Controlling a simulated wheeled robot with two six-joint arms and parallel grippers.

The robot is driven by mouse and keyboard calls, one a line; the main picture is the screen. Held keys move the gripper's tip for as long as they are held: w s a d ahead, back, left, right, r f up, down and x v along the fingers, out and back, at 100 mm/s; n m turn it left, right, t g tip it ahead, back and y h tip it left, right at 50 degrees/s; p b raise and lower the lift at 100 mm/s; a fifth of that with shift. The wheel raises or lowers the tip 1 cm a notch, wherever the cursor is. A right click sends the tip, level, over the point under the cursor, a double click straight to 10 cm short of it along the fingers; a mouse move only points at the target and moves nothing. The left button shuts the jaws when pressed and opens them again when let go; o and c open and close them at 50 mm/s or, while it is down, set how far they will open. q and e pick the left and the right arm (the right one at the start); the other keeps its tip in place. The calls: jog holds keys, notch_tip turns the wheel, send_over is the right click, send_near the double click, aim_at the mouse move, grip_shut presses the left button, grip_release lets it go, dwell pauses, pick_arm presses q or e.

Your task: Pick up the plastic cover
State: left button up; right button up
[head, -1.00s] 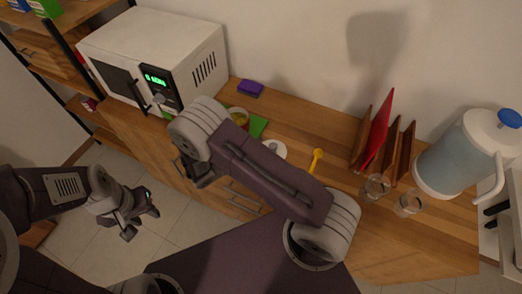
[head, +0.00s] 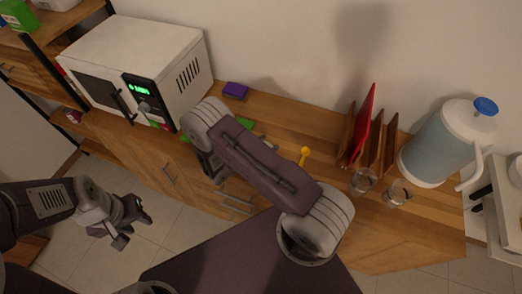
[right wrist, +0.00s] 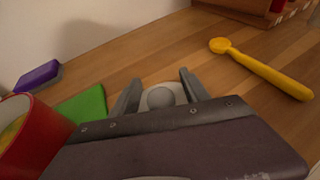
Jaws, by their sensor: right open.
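The plastic cover (right wrist: 161,98) is a pale, round, lid-like piece with a grey knob. In the right wrist view it lies on the wooden counter between the fingertips of my right gripper (right wrist: 159,86). The fingers are open, one on each side of the knob; I cannot tell whether they touch the cover. The gripper body hides the cover's near part. In the head view my right arm hides the cover. My left gripper (head: 130,226) hangs over the floor at the left, empty, with its fingers apart.
Close to the right gripper are a red cup (right wrist: 32,140), a green board (right wrist: 82,108), a purple sponge (right wrist: 38,76) and a yellow spoon (right wrist: 262,68). A microwave (head: 140,65), a wooden rack (head: 368,135), two glasses and a pitcher (head: 440,140) stand along the counter.

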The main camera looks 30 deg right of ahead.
jog(key=shift+c, duration=1.2)
jog(key=shift+s+a+r, duration=0.1)
grip_shut()
notch_tip(320, 180, up, 4)
jog(key=shift+r, duration=0.2)
jog(key=s+d+r+p, duration=0.1)
jog(key=s+d+r, duration=0.1)
jog(key=s, duration=0.3)
jog(key=s+d+r, duration=0.3)
jog(key=s+r, duration=0.1)
jog(key=s, duration=0.1)
jog(key=shift+s+r+p, duration=0.25)
jog(key=shift+r+p, duration=0.05)
jog(key=shift+p, duration=0.05)
